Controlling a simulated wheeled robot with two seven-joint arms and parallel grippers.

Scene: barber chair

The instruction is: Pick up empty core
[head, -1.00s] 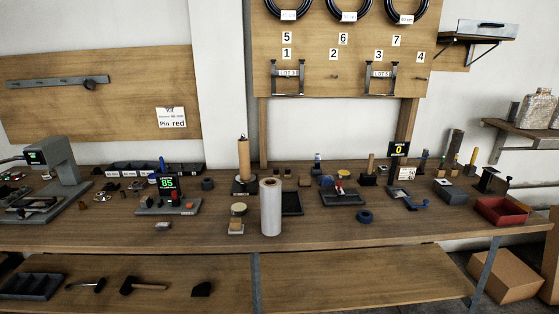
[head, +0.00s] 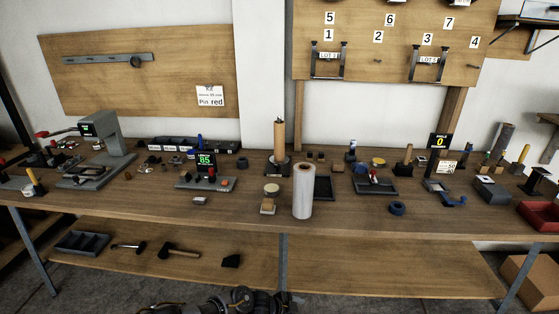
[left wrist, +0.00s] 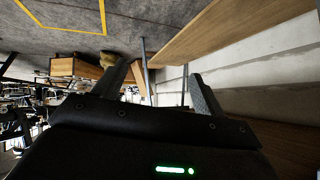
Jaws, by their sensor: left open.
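A brown cardboard tube (head: 280,140), which looks like a bare core, stands upright on a dark-based stand on the workbench (head: 240,220) in the head view. In front of it and a little to its right stands a whitish wrapped roll (head: 303,192) with a brown core end showing at its top. My left gripper (left wrist: 160,76) shows only in the left wrist view, with its two fingers apart and nothing between them. It is away from the tube and the roll, which that view does not show.
A black tray (head: 323,188) lies behind the roll, and a round-topped block (head: 270,190) is left of it. A blue ring (head: 397,208) is to the right. A display (head: 205,160) reading 85 stands further left. The bench's front strip is mostly clear.

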